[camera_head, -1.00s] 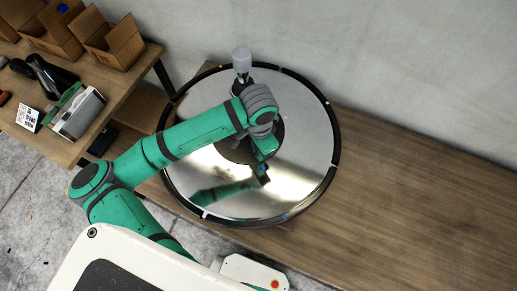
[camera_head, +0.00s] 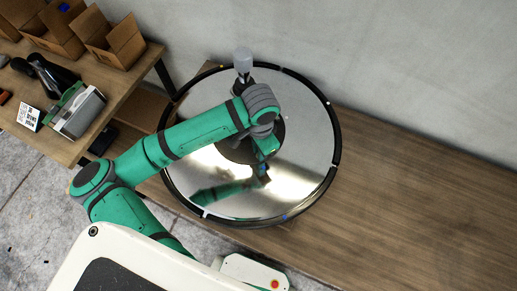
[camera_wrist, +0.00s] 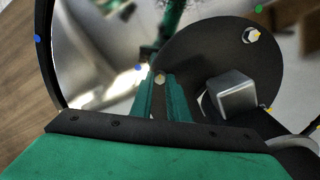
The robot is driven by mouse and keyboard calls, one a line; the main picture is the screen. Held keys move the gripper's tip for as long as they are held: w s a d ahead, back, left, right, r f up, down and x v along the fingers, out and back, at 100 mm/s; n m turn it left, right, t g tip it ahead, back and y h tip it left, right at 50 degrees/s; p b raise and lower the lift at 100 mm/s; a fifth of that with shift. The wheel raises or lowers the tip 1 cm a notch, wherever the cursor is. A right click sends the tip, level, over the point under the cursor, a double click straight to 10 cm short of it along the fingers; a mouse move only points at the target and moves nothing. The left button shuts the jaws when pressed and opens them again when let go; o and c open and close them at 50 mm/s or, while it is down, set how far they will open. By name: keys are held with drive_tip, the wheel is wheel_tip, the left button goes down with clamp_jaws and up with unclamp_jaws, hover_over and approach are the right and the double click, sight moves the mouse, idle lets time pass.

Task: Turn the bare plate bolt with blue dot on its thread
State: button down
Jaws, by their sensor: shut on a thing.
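The dark round plate (camera_wrist: 220,60) sits at the middle of a shiny round disc (camera_head: 300,120). The bolt's thread is hidden. A second bolt (camera_wrist: 250,35) stands on the plate at upper right, clear of the fingers. In the head view my arm covers the bolt and much of the plate (camera_head: 236,152).
A grey metal block (camera_wrist: 232,95) stands on the plate, just right of my fingers. The wooden bench (camera_head: 420,190) is clear to the right. A shelf with boxes (camera_head: 112,40) stands left.

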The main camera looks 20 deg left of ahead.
drive_tip(key=c, duration=1.7)
unclamp_jaws()
wheel_tip(320, 180, up, 11)
drive_tip(key=shift+s+f, duration=0.1)
